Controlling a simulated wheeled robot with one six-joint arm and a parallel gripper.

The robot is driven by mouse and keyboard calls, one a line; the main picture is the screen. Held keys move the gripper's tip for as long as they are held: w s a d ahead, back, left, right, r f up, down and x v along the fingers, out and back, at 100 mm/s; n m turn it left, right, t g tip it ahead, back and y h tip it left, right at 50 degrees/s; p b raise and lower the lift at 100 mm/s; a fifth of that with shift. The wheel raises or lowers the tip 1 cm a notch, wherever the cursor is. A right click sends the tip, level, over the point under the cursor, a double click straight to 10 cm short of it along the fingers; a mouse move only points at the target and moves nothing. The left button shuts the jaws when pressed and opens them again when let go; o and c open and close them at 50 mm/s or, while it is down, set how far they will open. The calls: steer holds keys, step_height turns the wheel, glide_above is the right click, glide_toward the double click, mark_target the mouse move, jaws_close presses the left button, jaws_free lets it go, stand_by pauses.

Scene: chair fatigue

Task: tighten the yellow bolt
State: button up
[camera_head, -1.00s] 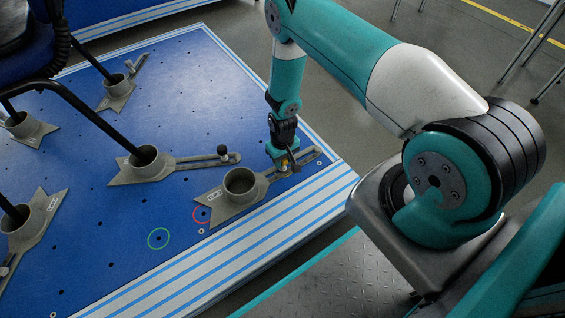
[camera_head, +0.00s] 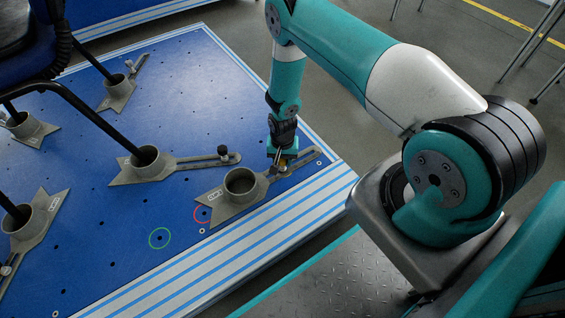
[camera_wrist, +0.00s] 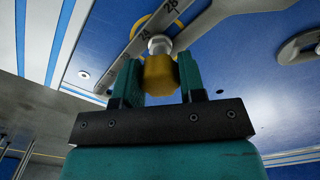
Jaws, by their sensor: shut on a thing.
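The yellow bolt (camera_wrist: 160,75) is between the two fingers of my gripper (camera_wrist: 158,82) in the wrist view, and the fingers are shut on its yellow head. A silver part (camera_wrist: 160,44) shows just beyond the head, against the slotted arm of a grey clamp (camera_wrist: 148,28) marked with numbers. In the head view my gripper (camera_head: 282,160) points down at the slotted arm of the nearest clamp (camera_head: 240,183), with a small bit of yellow at its tips. My gripper hides most of the bolt there.
The clamp stands on a blue platform (camera_head: 120,215) dotted with holes. A red ring (camera_head: 203,214) and a green ring (camera_head: 159,238) mark spots near it. Another clamp (camera_head: 150,163) with a black knob (camera_head: 223,151) holds a chair leg behind. The platform's striped edge (camera_head: 265,240) is close.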

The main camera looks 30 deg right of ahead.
steer(key=o, duration=0.9)
steer(key=n, duration=0.3)
steer(key=shift+n, duration=0.3)
steer(key=shift+n, duration=0.3)
steer(key=n, duration=0.3)
steer(key=shift+n+p, duration=0.35)
steer(key=shift+n, duration=0.05)
steer(key=n, duration=0.4)
